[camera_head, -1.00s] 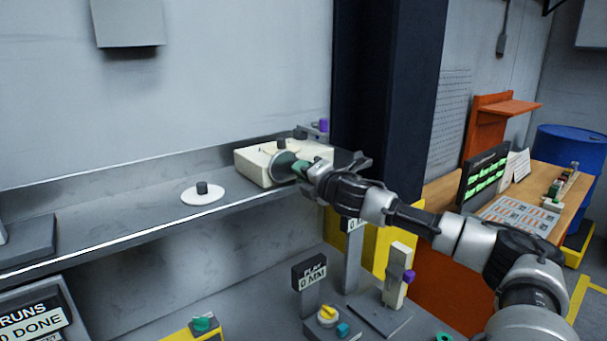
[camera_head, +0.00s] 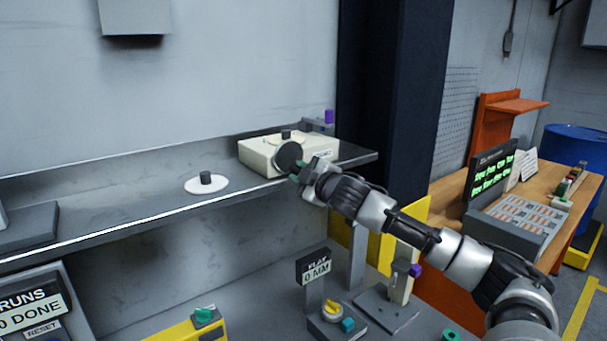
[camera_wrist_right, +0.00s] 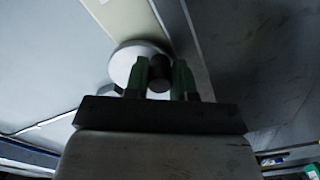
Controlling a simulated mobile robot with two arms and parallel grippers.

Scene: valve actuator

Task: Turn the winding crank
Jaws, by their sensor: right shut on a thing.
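The winding crank is a round grey disc (camera_head: 288,155) on the front of a cream box (camera_head: 257,152), which stands on the grey shelf. My right gripper (camera_head: 298,171) is at the lower right of the disc, and its green fingers partly hide the disc's edge. In the right wrist view, the dark crank knob (camera_wrist_right: 159,76) is between the two green fingers of my right gripper (camera_wrist_right: 161,80), which is shut on it. The disc shows pale behind them (camera_wrist_right: 135,62). My left gripper is not in view.
A white disc with a black knob (camera_head: 206,183) lies on the grey shelf (camera_head: 130,212) left of the box. A dark column (camera_head: 385,90) stands right of the shelf. Below are a 0 MM display (camera_head: 316,268) and a purple-topped post (camera_head: 403,280).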

